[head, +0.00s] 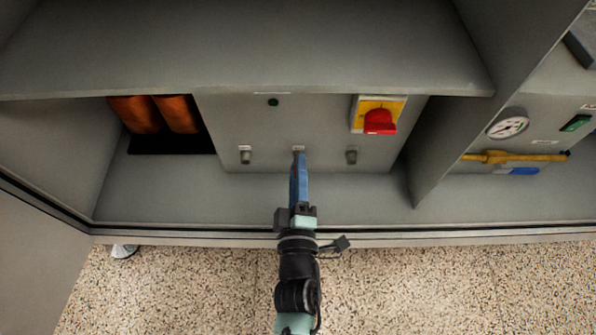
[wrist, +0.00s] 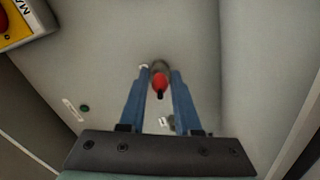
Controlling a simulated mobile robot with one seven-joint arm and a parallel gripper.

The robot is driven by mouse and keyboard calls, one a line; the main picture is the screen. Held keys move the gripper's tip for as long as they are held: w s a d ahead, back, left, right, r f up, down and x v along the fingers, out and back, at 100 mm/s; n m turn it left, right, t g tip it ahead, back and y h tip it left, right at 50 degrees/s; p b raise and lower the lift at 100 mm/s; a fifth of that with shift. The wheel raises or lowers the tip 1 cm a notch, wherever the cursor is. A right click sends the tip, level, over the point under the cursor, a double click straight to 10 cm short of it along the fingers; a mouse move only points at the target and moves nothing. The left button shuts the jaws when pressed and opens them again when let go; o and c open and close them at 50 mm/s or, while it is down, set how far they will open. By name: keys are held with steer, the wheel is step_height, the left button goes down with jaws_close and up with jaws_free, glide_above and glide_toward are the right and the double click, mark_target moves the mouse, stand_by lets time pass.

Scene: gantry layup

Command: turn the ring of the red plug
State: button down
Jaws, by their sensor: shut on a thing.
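The red plug (wrist: 159,84) shows in the wrist view, standing out from the grey panel between my fingertips. It has a red body with a dark end, and its grey ring (wrist: 160,66) is at the panel side. My gripper (wrist: 161,77) has its two blue fingers on either side of the plug, shut on its ring. In the head view my gripper (head: 299,160) reaches to the middle fitting low on the panel and hides the plug there. Any marks on the ring are too small to tell.
Grey fittings stand on the panel to the left (head: 245,155) and right (head: 351,156). A red rotary switch (head: 380,121) on a yellow plate is above right. Orange cylinders (head: 155,114) are at left. A shelf (head: 250,50) overhangs the panel. A gauge (head: 508,123) and yellow lever (head: 505,157) are far right.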

steer(key=n+b, duration=0.1)
steer(key=n, duration=0.3)
steer(key=shift+f+n, duration=0.15)
steer(key=shift+n, duration=0.15)
steer(key=shift+n+b, duration=0.75)
steer(key=shift+n, duration=0.75)
steer(key=c, duration=0.6)
jaws_free()
steer(key=shift+n, duration=0.3)
